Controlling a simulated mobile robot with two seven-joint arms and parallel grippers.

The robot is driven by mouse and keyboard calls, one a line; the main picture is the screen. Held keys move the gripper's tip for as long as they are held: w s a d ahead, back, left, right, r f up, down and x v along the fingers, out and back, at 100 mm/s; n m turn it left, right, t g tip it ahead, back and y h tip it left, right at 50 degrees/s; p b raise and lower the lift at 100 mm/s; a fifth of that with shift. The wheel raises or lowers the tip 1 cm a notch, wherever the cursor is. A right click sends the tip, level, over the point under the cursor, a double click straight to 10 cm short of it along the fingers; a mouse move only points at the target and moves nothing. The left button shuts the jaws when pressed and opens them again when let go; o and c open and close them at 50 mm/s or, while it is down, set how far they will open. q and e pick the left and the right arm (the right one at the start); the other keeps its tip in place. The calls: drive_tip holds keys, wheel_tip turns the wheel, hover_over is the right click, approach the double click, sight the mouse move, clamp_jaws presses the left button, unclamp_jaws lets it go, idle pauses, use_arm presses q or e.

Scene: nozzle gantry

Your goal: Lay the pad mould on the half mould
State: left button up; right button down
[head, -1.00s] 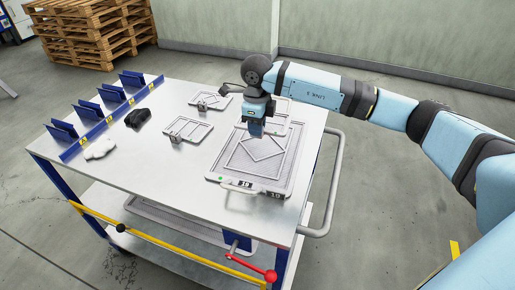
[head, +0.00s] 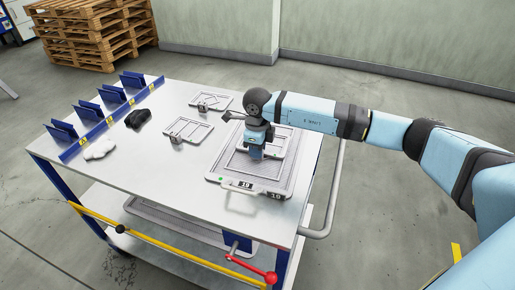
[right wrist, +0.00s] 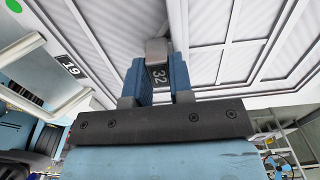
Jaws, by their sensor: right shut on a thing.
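The half mould (head: 285,174) is a large grey ribbed plate at the right side of the table, with a white handle and a "19" label at its near edge. My right gripper (head: 256,153) is over it, shut on the pad mould (head: 272,151), a smaller light rectangular frame. The pad mould lies over the middle and far part of the half mould. I cannot tell whether they touch. In the right wrist view, my fingers (right wrist: 157,70) hold a grey grip block marked "32". My left gripper is not in view.
Two similar small frames (head: 190,129) (head: 209,101) with grip blocks lie left of the half mould. A black item (head: 137,118), a white item (head: 99,150) and a blue slotted rack (head: 84,143) are at the table's left. A red knob (head: 270,276) sticks out in front.

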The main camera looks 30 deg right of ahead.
drive_tip(key=c, duration=1)
unclamp_jaws()
drive_tip(key=shift+f, duration=0.1)
drive_tip(key=shift+r, duration=0.35)
use_arm(q)
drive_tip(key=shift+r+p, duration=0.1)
drive_tip(key=shift+p, duration=0.45)
use_arm(e)
wheel_tip(320, 180, up, 12)
drive_tip(key=shift+f, duration=0.15)
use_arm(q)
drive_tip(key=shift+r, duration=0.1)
